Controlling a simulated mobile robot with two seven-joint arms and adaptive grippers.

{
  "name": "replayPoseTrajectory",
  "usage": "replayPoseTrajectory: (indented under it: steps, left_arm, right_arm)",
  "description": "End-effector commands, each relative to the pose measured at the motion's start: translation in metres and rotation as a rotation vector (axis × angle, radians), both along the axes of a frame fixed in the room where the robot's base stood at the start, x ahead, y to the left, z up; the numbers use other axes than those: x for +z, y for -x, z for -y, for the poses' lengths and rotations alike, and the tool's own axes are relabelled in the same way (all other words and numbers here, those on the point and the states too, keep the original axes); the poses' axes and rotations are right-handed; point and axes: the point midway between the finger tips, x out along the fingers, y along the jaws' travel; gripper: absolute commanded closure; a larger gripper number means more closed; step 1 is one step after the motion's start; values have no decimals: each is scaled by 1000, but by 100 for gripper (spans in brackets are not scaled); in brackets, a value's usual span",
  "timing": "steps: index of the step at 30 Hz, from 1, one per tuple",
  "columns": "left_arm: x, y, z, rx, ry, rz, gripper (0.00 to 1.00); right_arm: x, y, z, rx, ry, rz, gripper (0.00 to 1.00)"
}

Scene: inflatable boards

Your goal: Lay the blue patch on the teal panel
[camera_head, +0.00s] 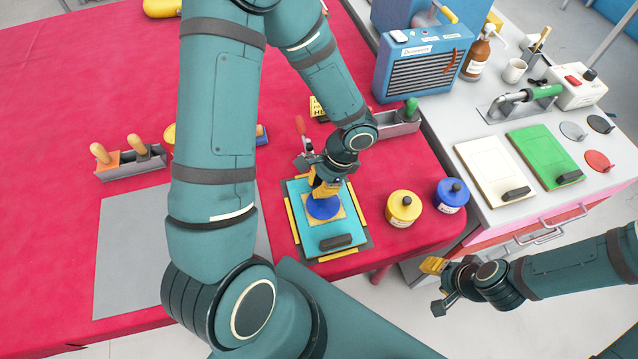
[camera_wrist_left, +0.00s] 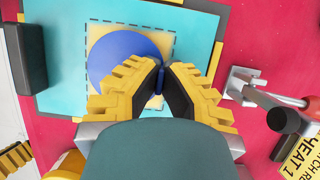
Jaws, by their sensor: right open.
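The teal panel (camera_head: 303,232) lies on the red table near its right front corner, with a dark bar at its near edge. It bears a yellow square (camera_wrist_left: 171,42) with a dashed outline. The round blue patch (camera_head: 323,208) is over this square; in the left wrist view the patch (camera_wrist_left: 120,55) sits toward the square's left side. I cannot tell whether it touches the panel. My left gripper (camera_head: 325,190) points down at the patch, its fingers (camera_wrist_left: 160,80) closed on a small blue part of it. My right gripper (camera_head: 436,287) is open and empty, off the table's front right.
A yellow pot (camera_head: 404,208) and a blue pot (camera_head: 450,195) stand right of the panel. A red-handled tool (camera_wrist_left: 276,112) is close to my left gripper. A grey mat (camera_head: 130,245) lies left. White and green panels and loose discs lie on the side bench.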

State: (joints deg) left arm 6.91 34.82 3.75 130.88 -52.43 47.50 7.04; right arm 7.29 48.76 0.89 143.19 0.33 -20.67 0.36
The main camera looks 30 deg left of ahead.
Motion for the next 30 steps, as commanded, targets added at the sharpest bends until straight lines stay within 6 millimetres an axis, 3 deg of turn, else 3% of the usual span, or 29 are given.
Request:
replayPoseTrajectory:
  steps: [1, 30]
  left_arm:
    - [-11, 0, 0, 0, 0, 0, 100]
    - [-16, 0, 0, 0, 0, 0, 100]
  right_arm:
    - [-11, 0, 0, 0, 0, 0, 53]
    - [-17, 0, 0, 0, 0, 0, 53]
